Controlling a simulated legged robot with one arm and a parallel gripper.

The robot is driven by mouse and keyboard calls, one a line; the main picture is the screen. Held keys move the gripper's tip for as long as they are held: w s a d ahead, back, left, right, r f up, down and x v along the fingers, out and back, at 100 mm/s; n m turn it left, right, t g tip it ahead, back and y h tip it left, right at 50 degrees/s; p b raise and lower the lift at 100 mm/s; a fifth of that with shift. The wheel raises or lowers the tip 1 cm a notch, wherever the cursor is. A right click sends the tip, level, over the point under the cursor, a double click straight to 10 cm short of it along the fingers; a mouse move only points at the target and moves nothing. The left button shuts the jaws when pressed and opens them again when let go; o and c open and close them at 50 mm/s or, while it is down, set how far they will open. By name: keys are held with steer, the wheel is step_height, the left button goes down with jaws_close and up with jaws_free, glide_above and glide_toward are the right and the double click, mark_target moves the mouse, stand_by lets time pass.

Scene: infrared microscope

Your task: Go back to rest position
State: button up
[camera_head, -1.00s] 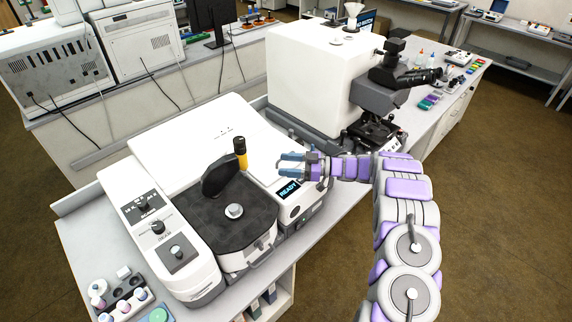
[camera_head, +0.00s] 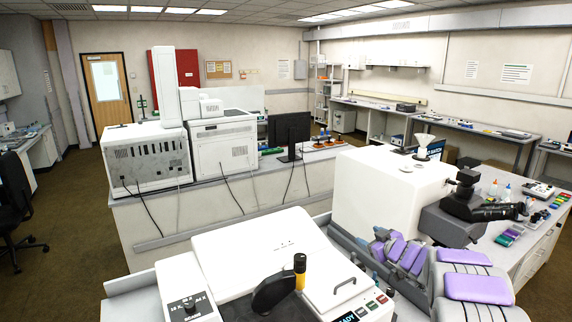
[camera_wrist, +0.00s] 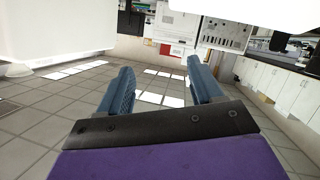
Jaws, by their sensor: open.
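My gripper shows in the wrist view (camera_wrist: 160,85) with its two blue fingers apart and nothing between them. In the head view my purple and grey arm is folded at the lower right, and the fingertips cannot be made out there. The white infrared microscope instrument (camera_head: 245,255) stands on the bench in front of the arm.
A long bench with two beige instruments (camera_head: 150,155) and a monitor (camera_head: 290,130) runs behind. Small coloured items (camera_head: 510,235) lie on the right bench. Brown floor (camera_head: 60,220) is open at left. A door (camera_head: 104,88) is at the far left.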

steer(key=s+d+r+m+g+h+b, duration=0.1)
steer(key=s+d+r+m+g+h, duration=0.2)
steer(key=s, duration=0.6)
steer(key=s+d+r+m+g+h+b, duration=0.1)
steer(key=s+m+h, duration=0.4)
steer(key=s, duration=0.4)
steer(key=s+a+f+g+y+b, duration=0.1)
steer(key=s+a+f+g, duration=0.2)
steer(key=s, duration=1.1)
steer(key=s+a+f+g+y+b, duration=0.1)
steer(key=s+a+f+g, duration=0.2)
steer(key=s+a, duration=0.5)
steer(key=s+a+f+g+y+b, duration=0.1)
steer(key=s+a+f+g, duration=0.2)
steer(key=s, duration=1.8)
steer(key=a+g, duration=0.2)
steer(key=a, duration=0.1)
steer(key=shift+a+f+g, duration=0.15)
steer(key=shift+f+g, duration=0.1)
steer(key=shift+g, duration=0.05)
